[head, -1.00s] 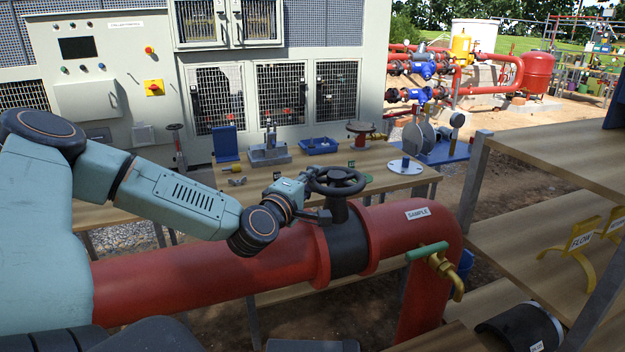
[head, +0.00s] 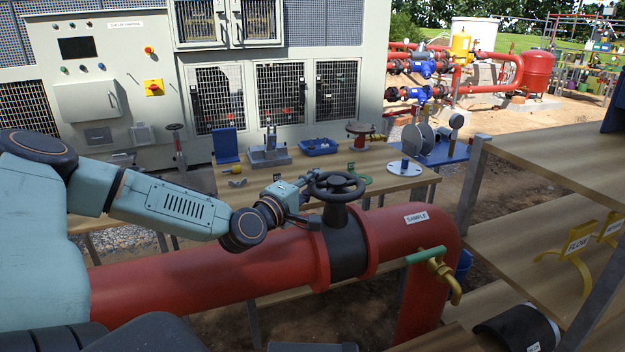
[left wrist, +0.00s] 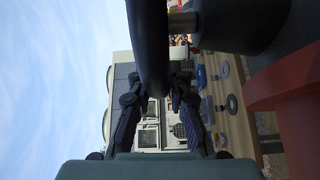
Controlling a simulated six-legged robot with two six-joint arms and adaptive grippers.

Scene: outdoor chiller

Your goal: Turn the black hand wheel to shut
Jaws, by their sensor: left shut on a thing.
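The black hand wheel (head: 338,198) sits level on top of a black valve body (head: 346,245) in the thick red pipe. My left gripper (head: 308,187) reaches in from the left and is shut on the near-left part of the wheel's rim. In the left wrist view the rim (left wrist: 149,45) runs down between the two dark fingers of my left gripper (left wrist: 158,97), one on each side. The fingertips are partly hidden by the rim. My right gripper is in neither view.
The red pipe (head: 210,270) runs under my left arm and bends down at the right, with a green-handled brass tap (head: 427,254). A wooden bench (head: 290,165) with fittings stands behind. Wooden shelves (head: 540,225) with yellow labelled brackets stand at the right.

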